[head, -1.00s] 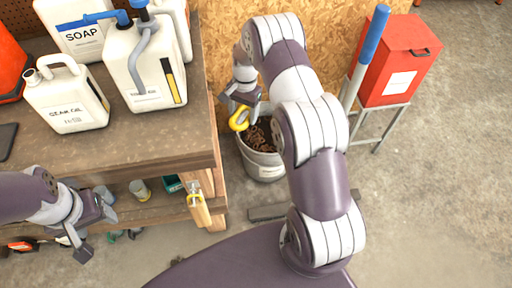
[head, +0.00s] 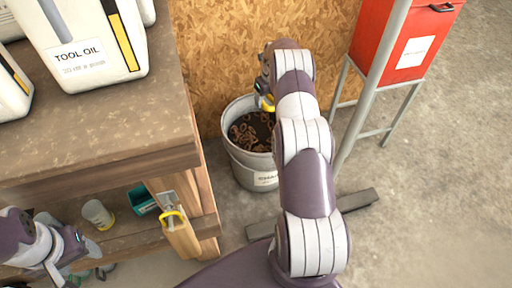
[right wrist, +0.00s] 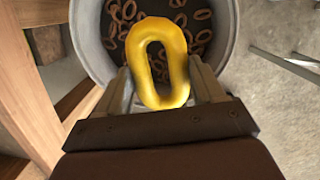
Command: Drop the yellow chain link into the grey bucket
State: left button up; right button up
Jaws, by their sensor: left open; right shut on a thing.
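The yellow chain link (right wrist: 183,62) is held between the fingers of my right gripper (right wrist: 163,88), which is shut on it. In the right wrist view the link shows in front of the bucket's opening. In the head view only a bit of the yellow link (head: 267,103) shows, at the bucket's far right rim, mostly hidden by my right gripper (head: 263,92). The grey bucket (head: 236,166) stands on the floor beside the workbench, with several brown links inside; its rim also shows in the right wrist view (right wrist: 88,42). My left gripper (head: 62,268) is open and empty at the lower left.
The wooden workbench (head: 100,135) with white jugs (head: 90,50) stands left of the bucket. A board wall (head: 220,50) is behind it. A red box (head: 405,40) on a metal stand is at the right. Open concrete floor lies further right.

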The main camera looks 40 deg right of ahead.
notch_tip(320, 180, down, 5)
jog(key=b, duration=0.3)
jog(key=shift+f+b, duration=0.1)
jog(key=shift+b, duration=0.25)
jog(key=o, duration=1.2)
jog(key=shift+o, duration=0.2)
jog(key=shift+s+a+f, duration=0.1)
notch_tip(320, 180, up, 13)
jog(key=s+p, duration=0.1)
jog(key=p, duration=0.4)
jog(key=shift+s+f, duration=0.15)
jog(key=shift+s, duration=0.25)
